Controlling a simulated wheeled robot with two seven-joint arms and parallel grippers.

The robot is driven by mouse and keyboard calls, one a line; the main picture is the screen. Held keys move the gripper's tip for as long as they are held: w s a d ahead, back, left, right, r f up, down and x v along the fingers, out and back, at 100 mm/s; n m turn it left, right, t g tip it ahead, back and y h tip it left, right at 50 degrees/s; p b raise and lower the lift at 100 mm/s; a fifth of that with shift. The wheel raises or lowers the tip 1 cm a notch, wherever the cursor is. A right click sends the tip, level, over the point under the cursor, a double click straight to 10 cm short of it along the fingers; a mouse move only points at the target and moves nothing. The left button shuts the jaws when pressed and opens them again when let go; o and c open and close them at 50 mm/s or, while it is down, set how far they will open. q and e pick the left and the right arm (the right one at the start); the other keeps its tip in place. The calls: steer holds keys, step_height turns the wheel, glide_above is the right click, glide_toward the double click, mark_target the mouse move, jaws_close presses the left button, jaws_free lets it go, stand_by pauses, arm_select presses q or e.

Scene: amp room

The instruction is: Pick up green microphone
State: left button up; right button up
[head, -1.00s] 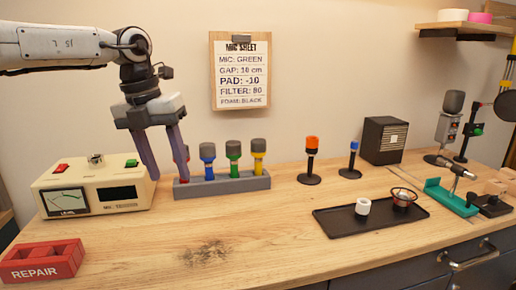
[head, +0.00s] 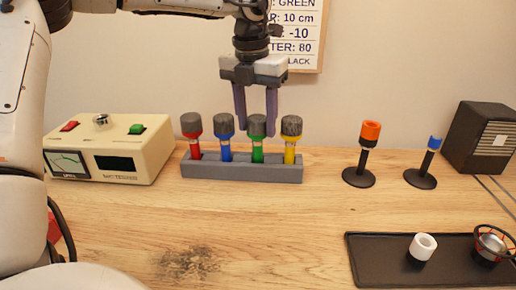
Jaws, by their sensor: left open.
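The green microphone (head: 257,140) stands upright in a grey rack (head: 240,172), with a dark grey head and a green body. It is between the blue microphone (head: 225,139) on its left and the yellow microphone (head: 291,141) on its right. A red microphone (head: 193,137) stands at the rack's left end. My left gripper (head: 256,126) is open and points down, with its purple fingers on either side of the green microphone's head in the picture. How far apart they are in depth is hard to tell. My right gripper is not in view.
A cream meter box (head: 110,148) stands left of the rack. An orange-topped stand (head: 366,150), a blue-topped stand (head: 428,162) and a dark speaker (head: 480,137) are to the right. The front middle of the table is clear.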

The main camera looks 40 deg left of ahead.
arm_select(q)
steer(key=f, duration=0.2)
steer(key=w+f, duration=0.1)
steer(key=f, duration=0.1)
steer(key=shift+a, duration=0.2)
steer(key=shift+r, duration=0.1)
steer(key=c, duration=1)
step_height(320, 180, up, 10)
steer(key=shift+c, duration=0.2)
